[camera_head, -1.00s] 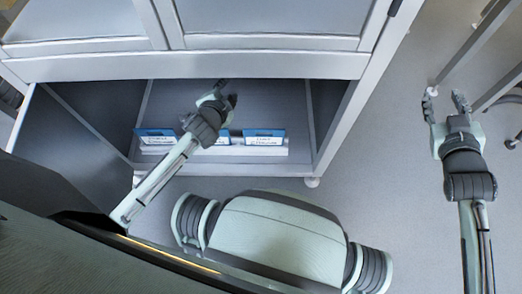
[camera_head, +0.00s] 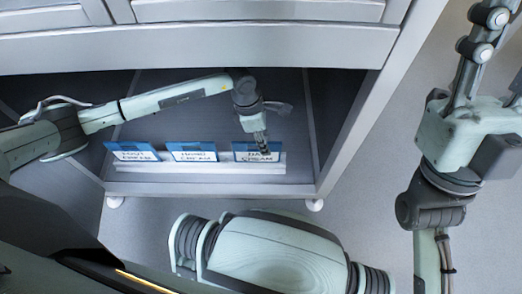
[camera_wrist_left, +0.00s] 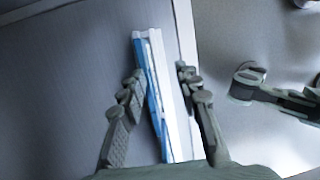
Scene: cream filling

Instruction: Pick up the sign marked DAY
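Three blue-and-white signs stand in a row on a white rail (camera_head: 200,167) in the cabinet's open lower space. The right sign (camera_head: 243,148) is partly hidden by my left gripper; its top line seems to read DAY. The middle sign (camera_head: 192,152) reads HAND CREAM and the left sign (camera_head: 133,151) seems to read FOOT CREAM. My left gripper (camera_head: 264,148) is over the right sign. In the left wrist view its open fingers (camera_wrist_left: 159,75) lie on both sides of a blue-edged sign (camera_wrist_left: 152,95), with gaps visible. My right gripper (camera_head: 492,50) looks open and empty, partly outside the picture.
The grey cabinet (camera_head: 200,48) overhangs the signs, and its side post (camera_head: 375,110) stands to their right. My left arm reaches across the space behind the left and middle signs. The floor (camera_head: 365,215) in front right is clear.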

